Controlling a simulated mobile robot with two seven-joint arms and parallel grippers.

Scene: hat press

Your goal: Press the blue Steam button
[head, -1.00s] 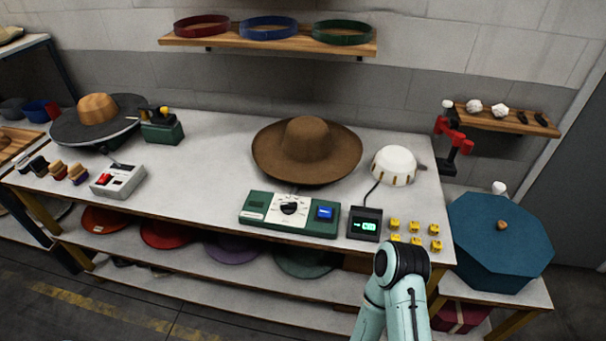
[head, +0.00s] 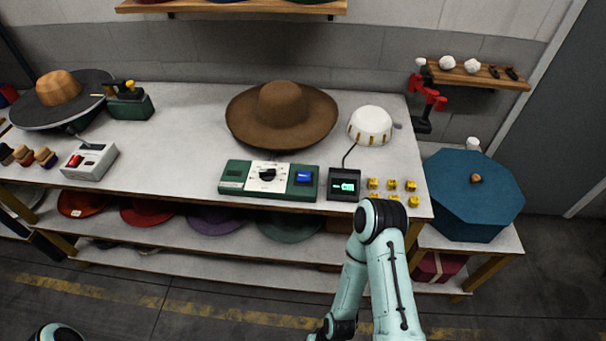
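The box has a white panel with a black dial (head: 268,174) left of the button. Nothing covers the button. My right arm rises in front of the table, below and right of the box, with its elbow near the front edge. Its gripper is not visible. A small part of my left arm shows at the bottom left; its gripper is not visible.
A brown hat (head: 282,114) stands behind the box. A black display (head: 343,185) with green digits and several yellow blocks (head: 393,190) lie to its right. A grey box with a red switch (head: 89,161) is further left. The table between the two boxes is clear.

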